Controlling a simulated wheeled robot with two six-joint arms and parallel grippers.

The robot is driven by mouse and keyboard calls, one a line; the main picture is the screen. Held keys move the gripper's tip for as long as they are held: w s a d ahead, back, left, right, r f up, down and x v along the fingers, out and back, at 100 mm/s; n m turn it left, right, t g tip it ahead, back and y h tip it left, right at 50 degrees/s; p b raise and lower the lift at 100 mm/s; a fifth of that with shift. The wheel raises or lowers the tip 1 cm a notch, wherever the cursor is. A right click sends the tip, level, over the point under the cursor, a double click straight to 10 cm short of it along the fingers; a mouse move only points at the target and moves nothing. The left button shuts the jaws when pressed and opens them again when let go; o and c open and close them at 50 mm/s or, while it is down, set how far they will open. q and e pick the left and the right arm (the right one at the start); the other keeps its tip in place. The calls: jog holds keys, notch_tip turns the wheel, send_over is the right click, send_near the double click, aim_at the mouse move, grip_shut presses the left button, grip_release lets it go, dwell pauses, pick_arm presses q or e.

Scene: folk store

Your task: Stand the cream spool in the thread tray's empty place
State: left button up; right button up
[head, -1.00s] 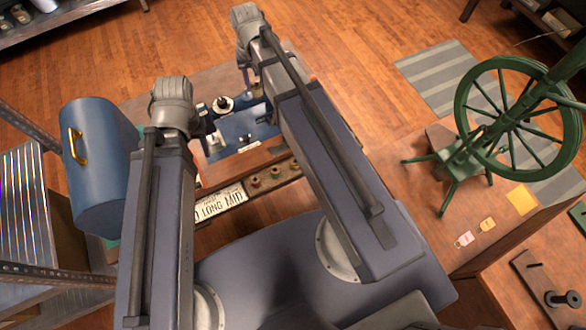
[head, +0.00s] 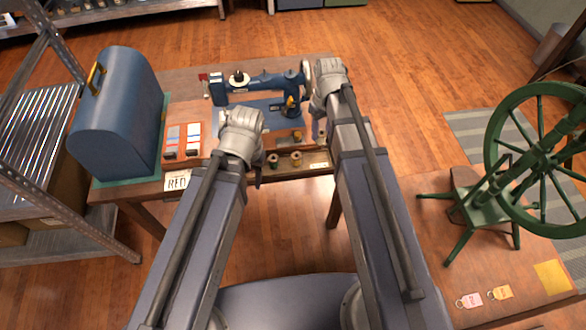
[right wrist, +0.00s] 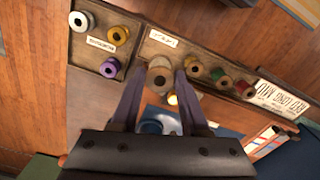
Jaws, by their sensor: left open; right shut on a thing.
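In the right wrist view the cream spool (right wrist: 160,72) is between the fingertips of my right gripper (right wrist: 159,78), which is shut on it. The spool is at the left end of the thread tray (right wrist: 170,55), beside a gold, a green and a red spool. I cannot tell whether it touches the tray's floor. In the head view the thread tray (head: 285,171) lies at the table's front edge, with two spools showing between my arms. My right gripper (head: 320,132) is there, mostly hidden by its wrist. My left gripper (head: 258,174) is open, left of the visible spools.
A blue sewing machine (head: 262,88) stands behind the tray. A blue domed case (head: 117,112) stands at the table's left. A white order card (head: 177,181) is at the front edge. Another tray (right wrist: 91,60) holds white, yellow and purple spools. A green spinning wheel (head: 540,150) stands right.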

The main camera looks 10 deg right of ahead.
jog(key=shift+f+b, duration=4.9)
jog(key=shift+f, duration=0.1)
jog(key=shift+f, duration=0.1)
jog(key=shift+f+b, duration=0.15)
jog(key=shift+b, duration=0.15)
jog(key=o, duration=0.9)
notch_tip(320, 180, up, 13)
jog(key=p, duration=1.3)
jog(key=shift+h, duration=0.6)
jog(key=s+a, duration=0.3)
jog(key=s, duration=0.1)
jog(key=s+a, duration=0.4)
jog(key=s, duration=0.1)
jog(key=s+a, duration=0.3)
jog(key=s, duration=0.2)
jog(key=shift+s+a+f, duration=0.15)
jog(key=shift+a, duration=0.1)
